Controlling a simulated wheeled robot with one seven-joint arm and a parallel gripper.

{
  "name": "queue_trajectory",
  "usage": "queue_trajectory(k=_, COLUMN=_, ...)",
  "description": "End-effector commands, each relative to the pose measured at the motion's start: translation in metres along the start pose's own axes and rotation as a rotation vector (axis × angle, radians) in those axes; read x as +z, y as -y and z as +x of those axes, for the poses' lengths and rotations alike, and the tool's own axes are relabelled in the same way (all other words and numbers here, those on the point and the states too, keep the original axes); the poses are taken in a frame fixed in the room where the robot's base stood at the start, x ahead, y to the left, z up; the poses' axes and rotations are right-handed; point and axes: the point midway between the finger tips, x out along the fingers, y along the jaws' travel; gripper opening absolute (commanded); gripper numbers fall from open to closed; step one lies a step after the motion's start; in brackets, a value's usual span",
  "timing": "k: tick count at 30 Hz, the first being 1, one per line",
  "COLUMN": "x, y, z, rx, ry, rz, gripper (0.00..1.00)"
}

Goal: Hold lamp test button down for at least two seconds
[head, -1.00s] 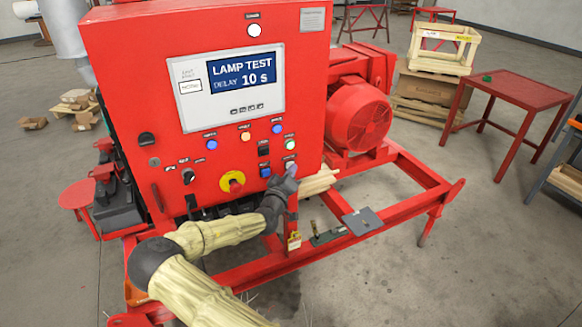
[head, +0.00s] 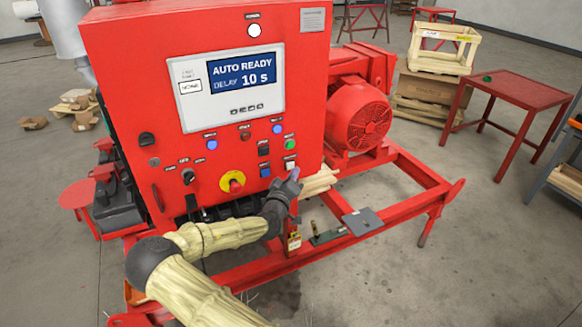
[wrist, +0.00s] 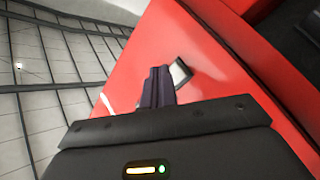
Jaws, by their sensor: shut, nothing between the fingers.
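The red control cabinet (head: 110,70) carries a screen (head: 244,75) that reads "AUTO READY" and "DELAY 10 S". A white square button (head: 290,164), apparently the lamp test button, sits at the lower right of the panel; its label is too small to read. It also shows in the wrist view (wrist: 180,73), just right of the fingertips. My gripper (head: 295,174) is shut and empty, with its tips close below and right of the button. A small gap seems to separate them in the wrist view (wrist: 161,72).
A blue button (head: 265,171), a dark switch (head: 263,150) and a yellow-ringed red stop knob (head: 236,184) lie left of the white button. The red skid frame (head: 410,228) and the pump motor (head: 358,115) are at the right.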

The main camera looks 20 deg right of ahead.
Motion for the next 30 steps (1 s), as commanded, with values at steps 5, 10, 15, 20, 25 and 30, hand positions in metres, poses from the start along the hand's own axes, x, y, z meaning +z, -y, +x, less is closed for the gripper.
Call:
queue_trajectory(k=5, x=0.000, y=0.000, z=0.000, rx=0.000, ry=0.000, rz=0.000, gripper=0.00)
queue_trajectory(k=10, x=0.003, y=-0.004, z=-0.005, rx=0.001, ry=0.000, rz=-0.001, gripper=0.00)
queue_trajectory(k=15, x=0.010, y=-0.011, z=-0.014, rx=0.000, ry=0.001, rz=-0.001, gripper=0.00)
queue_trajectory(k=20, x=0.017, y=-0.017, z=-0.024, rx=0.001, ry=0.001, rz=-0.001, gripper=0.00)
queue_trajectory(k=25, x=0.023, y=-0.024, z=-0.032, rx=0.000, ry=0.001, rz=-0.001, gripper=0.00)
queue_trajectory(k=30, x=0.025, y=-0.025, z=-0.035, rx=0.000, ry=-0.001, rz=0.000, gripper=0.00)
